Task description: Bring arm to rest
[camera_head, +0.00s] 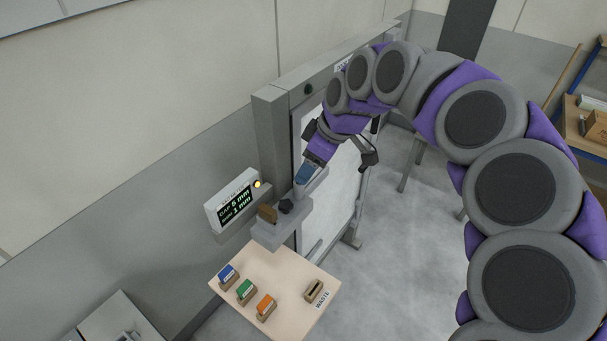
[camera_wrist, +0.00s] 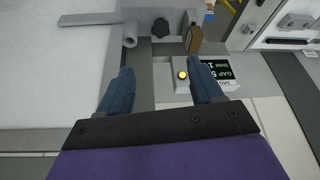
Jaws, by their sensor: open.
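My arm is purple and grey and arches in from the right in the head view. My gripper (camera_head: 306,176) is at its end, pointing down just above the grey bracket (camera_head: 283,226) on the panel trolley's front post. In the wrist view my gripper (camera_wrist: 160,66) shows two blue fingers set wide apart with nothing held between them. The bracket's dark knob (camera_wrist: 160,27) and a brown block (camera_wrist: 195,40) lie beyond the fingertips. In the head view the knob (camera_head: 286,206) and brown block (camera_head: 267,213) sit close below my gripper. Whether a finger touches the bracket I cannot tell.
A gap display (camera_head: 235,203) with a lit yellow lamp (camera_head: 257,184) stands left of the bracket. Below is a small table (camera_head: 290,283) with blue, green and orange pieces and a waste slot (camera_head: 314,291). A shelf (camera_head: 587,132) stands far right. Grey floor (camera_head: 415,235) is clear.

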